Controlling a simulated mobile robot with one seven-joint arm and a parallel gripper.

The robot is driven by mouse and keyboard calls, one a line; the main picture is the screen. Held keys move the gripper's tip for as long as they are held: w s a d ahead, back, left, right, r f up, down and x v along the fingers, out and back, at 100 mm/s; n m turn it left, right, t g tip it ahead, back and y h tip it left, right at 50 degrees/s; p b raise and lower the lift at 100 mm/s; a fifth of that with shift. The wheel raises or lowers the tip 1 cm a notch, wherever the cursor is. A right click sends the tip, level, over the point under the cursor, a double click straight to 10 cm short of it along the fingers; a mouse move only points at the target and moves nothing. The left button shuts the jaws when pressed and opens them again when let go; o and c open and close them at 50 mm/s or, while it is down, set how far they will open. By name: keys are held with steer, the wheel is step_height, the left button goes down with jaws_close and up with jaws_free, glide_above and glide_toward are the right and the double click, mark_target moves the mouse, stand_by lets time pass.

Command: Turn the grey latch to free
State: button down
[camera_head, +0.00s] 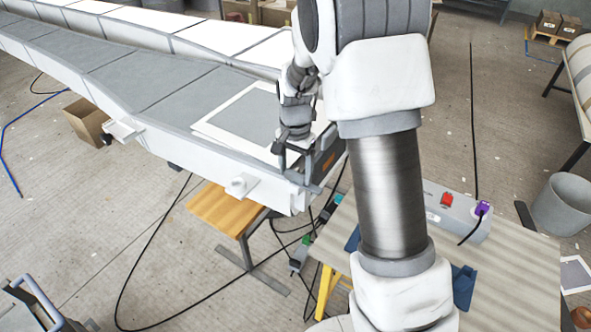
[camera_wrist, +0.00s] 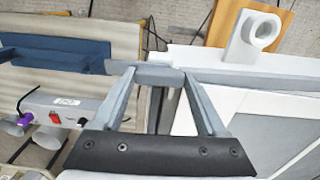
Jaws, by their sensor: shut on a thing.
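The grey latch (camera_head: 306,184) is at the near end of the long white mould (camera_head: 225,160), at its corner. In the wrist view the latch (camera_wrist: 160,74) shows as a short grey bar between my fingertips, by the mould's edge. My gripper (camera_head: 294,160) points down over that corner and is shut on the latch. In the wrist view both fingers of my gripper (camera_wrist: 158,78) reach the bar from either side. My arm hides part of the mould's end in the head view, and the fingers partly cover the latch.
A white bracket with a round boss (camera_wrist: 258,32) stands on the mould's side near the latch. A work table (camera_head: 510,255) stands at right with a power strip (camera_head: 457,217) on it. A wooden stool (camera_head: 228,210) is below the mould. Black cables cross the floor.

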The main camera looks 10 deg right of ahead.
steer(key=shift+m, duration=0.3)
jaws_free()
steer(key=shift+w, duration=0.1)
stand_by(0.5)
